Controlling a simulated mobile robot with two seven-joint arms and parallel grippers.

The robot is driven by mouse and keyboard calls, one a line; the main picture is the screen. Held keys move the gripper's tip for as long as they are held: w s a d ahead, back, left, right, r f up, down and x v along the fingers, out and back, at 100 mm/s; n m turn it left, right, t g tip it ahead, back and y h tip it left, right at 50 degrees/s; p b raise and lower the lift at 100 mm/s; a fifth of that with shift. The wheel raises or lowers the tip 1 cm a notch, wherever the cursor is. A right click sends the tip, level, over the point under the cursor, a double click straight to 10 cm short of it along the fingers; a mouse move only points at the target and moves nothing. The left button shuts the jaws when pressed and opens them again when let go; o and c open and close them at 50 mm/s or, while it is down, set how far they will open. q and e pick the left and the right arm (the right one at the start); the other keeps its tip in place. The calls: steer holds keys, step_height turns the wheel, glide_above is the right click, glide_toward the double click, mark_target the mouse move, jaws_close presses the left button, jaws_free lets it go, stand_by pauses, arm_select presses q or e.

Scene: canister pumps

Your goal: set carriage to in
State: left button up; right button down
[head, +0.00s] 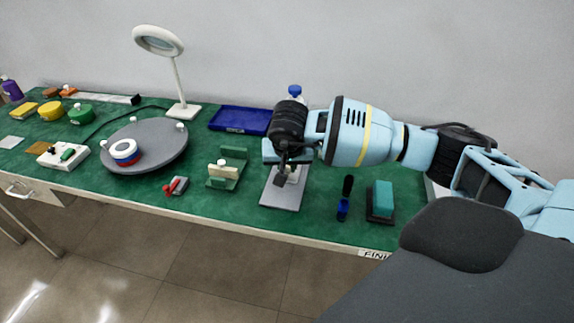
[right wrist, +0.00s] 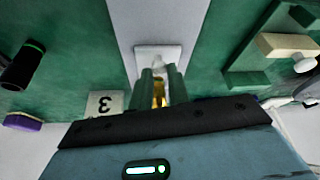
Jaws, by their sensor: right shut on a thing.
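My right gripper (head: 284,176) points down over a grey base plate (head: 281,197) near the front of the green bench mat. In the right wrist view its two fingers (right wrist: 161,90) are closed around a small brass-coloured part (right wrist: 158,94). A white block (right wrist: 158,57) sits just beyond the fingertips on the grey plate, in line with the part. I take this block and plate to be the carriage assembly, but no label confirms it. The gripper and wrist hide most of it in the head view. My left gripper is in neither view.
A green fixture with a cream block (head: 223,170) stands left of the plate. A blue tray (head: 240,120) and a magnifier lamp (head: 180,108) are behind. A dark blue-handled tool (head: 343,207) and a teal block (head: 381,196) stand to the right. A round grey turntable (head: 150,140) is further left.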

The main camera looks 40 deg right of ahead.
steer(key=w+d, duration=0.1)
steer(key=w+d+b, duration=0.1)
steer(key=shift+w+d+f, duration=0.1)
steer(key=shift+w+d, duration=0.05)
steer(key=shift+d, duration=0.2)
steer(key=shift+w+d, duration=0.1)
steer(key=shift+d, duration=0.05)
steer(key=shift+r, duration=0.2)
steer(key=c, duration=1.3)
jaws_free()
steer(key=shift+w+d+f, duration=0.1)
steer(key=shift+c, duration=0.2)
